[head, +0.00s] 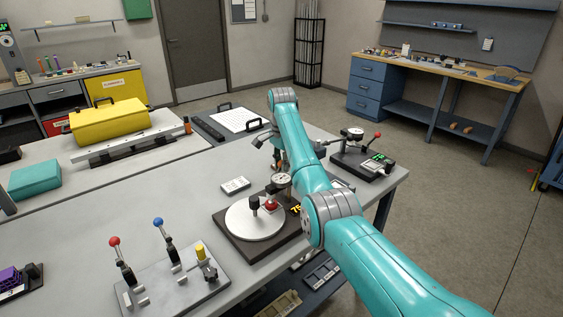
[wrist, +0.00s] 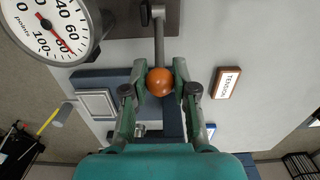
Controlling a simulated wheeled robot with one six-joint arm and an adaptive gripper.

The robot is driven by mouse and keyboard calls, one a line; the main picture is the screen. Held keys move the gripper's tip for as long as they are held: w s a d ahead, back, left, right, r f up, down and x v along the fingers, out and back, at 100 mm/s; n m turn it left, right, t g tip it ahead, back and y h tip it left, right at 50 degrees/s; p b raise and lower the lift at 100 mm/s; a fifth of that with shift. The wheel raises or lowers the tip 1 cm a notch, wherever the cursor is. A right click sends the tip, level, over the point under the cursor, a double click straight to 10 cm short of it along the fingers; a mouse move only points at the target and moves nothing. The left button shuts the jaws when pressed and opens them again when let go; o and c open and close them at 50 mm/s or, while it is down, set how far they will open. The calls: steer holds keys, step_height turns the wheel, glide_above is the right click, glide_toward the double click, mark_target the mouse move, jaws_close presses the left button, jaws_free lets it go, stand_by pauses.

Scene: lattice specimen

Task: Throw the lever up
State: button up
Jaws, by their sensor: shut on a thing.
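In the wrist view an orange ball knob (wrist: 159,82) sits between the two fingers of my gripper (wrist: 160,76), one finger against each side. My gripper is shut on it. A grey lever rod (wrist: 159,42) runs from the knob to a dark base (wrist: 205,17) at the top of the view. In the head view my arm hides most of this lever, and my gripper (head: 278,158) shows only partly behind the arm, above the table.
A round dial gauge (wrist: 48,28) stands close to my gripper at upper left, and a small label block (wrist: 228,82) lies to the right. The grey table (head: 190,205) also carries red-knobbed (head: 114,242) and blue-knobbed (head: 158,222) levers and a round-plate device (head: 254,221).

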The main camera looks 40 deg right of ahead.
steer(key=shift+a+r, duration=0.35)
steer(key=shift+a, duration=0.55)
steer(key=shift+a+r, duration=0.2)
steer(key=shift+a, duration=0.65)
steer(key=o, duration=0.8)
steer(key=shift+o, duration=0.2)
